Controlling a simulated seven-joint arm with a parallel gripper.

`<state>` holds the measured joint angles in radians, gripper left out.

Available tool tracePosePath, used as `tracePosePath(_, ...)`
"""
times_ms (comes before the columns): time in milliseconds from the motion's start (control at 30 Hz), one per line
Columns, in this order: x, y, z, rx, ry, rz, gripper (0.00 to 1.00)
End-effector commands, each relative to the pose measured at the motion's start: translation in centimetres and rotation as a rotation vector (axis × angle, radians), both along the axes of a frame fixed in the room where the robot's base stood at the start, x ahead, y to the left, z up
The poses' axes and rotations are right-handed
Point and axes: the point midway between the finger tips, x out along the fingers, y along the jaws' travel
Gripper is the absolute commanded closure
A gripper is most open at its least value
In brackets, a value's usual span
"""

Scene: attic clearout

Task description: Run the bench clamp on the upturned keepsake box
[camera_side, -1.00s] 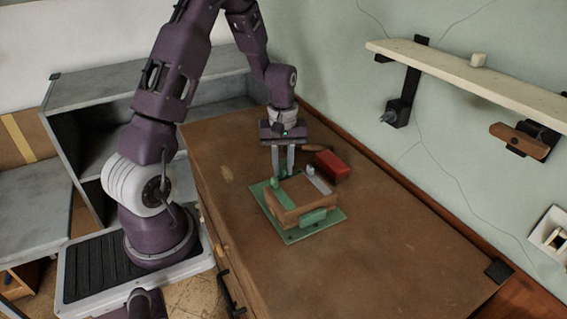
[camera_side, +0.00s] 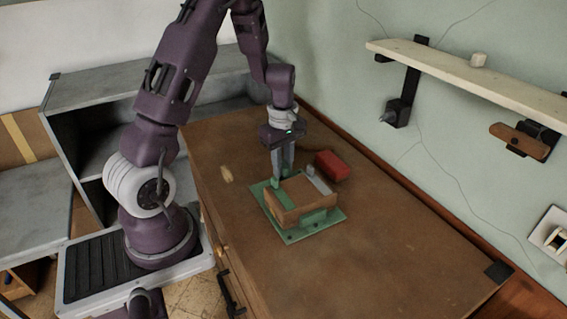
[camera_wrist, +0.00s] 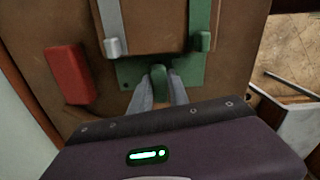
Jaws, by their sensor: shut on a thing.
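The wooden keepsake box (camera_side: 297,196) sits on the green bench clamp (camera_side: 292,236) on the bench. It also shows at the top of the wrist view (camera_wrist: 155,32). A grey strap with a grey end (camera_wrist: 115,46) and a green strap with a green end (camera_wrist: 202,41) lie across it. A green jaw of the clamp stands against the box's near side in the side view. My gripper (camera_side: 284,176) points down at the box's far left side. In the wrist view, its fingers (camera_wrist: 158,92) are shut on the upright green clamp handle (camera_wrist: 159,73). The handle's lower part is hidden.
A red block (camera_side: 332,166) lies on the bench just right of the box and also shows in the wrist view (camera_wrist: 70,75). The near right part of the bench (camera_side: 400,260) is clear. A shelf (camera_side: 480,76) juts from the wall above.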

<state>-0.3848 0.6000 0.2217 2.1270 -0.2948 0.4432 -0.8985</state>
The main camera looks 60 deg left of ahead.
Motion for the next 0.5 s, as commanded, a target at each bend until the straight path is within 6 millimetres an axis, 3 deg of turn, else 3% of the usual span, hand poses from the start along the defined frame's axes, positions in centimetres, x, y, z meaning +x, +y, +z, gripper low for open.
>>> tracePosePath(100, -0.01, -0.06, 0.08, 0.001, 0.001, 0.242, 1.0)
tracePosePath(367, -0.01, -0.02, 0.09, 0.0, 0.0, 0.296, 1.0)
tracePosePath(500, -0.01, -0.06, 0.14, 0.002, 0.001, 0.61, 1.0)
